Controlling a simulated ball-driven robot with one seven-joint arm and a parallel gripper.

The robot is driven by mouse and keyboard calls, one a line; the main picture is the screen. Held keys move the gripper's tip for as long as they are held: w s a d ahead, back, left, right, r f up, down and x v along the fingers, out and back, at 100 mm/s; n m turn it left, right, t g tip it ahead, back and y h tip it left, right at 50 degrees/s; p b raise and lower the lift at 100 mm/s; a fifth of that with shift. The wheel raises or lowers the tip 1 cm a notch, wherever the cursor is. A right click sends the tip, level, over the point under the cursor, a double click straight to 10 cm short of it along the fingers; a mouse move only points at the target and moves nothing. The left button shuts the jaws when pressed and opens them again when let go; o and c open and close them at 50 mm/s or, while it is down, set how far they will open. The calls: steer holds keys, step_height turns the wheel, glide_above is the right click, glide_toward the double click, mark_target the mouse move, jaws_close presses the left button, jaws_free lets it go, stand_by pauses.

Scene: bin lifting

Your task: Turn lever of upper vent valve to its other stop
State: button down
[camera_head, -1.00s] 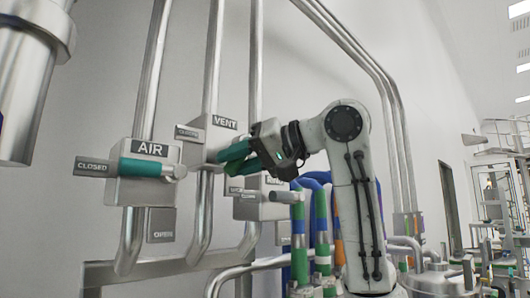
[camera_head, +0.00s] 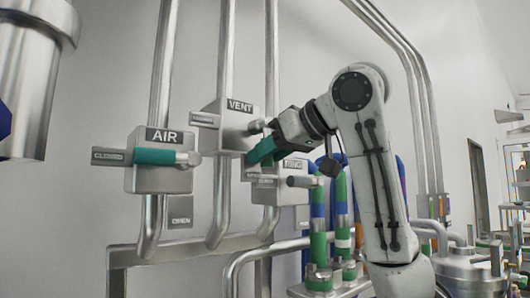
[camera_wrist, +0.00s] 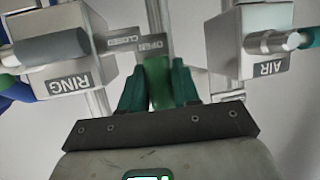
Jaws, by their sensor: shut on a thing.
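The vent valve is a grey box (camera_head: 228,128) labelled VENT in the head view, behind and left of my gripper. A metal pivot end shows at its right side. My gripper (camera_head: 262,151) sits just below and right of the box. In the wrist view my two teal fingers (camera_wrist: 158,88) are shut on the green lever (camera_wrist: 158,80), one on each side. The plate (camera_wrist: 153,45) reading OPEN lies just beyond the lever, with a CLOSED plate (camera_wrist: 123,43) beside it. The lever's exact angle is mostly hidden by my fingers in the head view.
The AIR valve (camera_head: 160,178), with a teal lever, stands left of the vent valve. The RING valve (camera_head: 292,190), with a grey lever, stands close below my gripper. Vertical steel pipes (camera_head: 162,70) run up the wall. Striped pipes (camera_head: 341,205) stand close by my arm.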

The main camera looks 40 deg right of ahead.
stand_by(0.4)
steer(key=c, duration=0.9)
jaws_free()
steer(key=b+v, duration=0.3)
steer(key=v, duration=0.7)
steer(key=shift+s, duration=0.3)
steer(key=shift+d, duration=0.15)
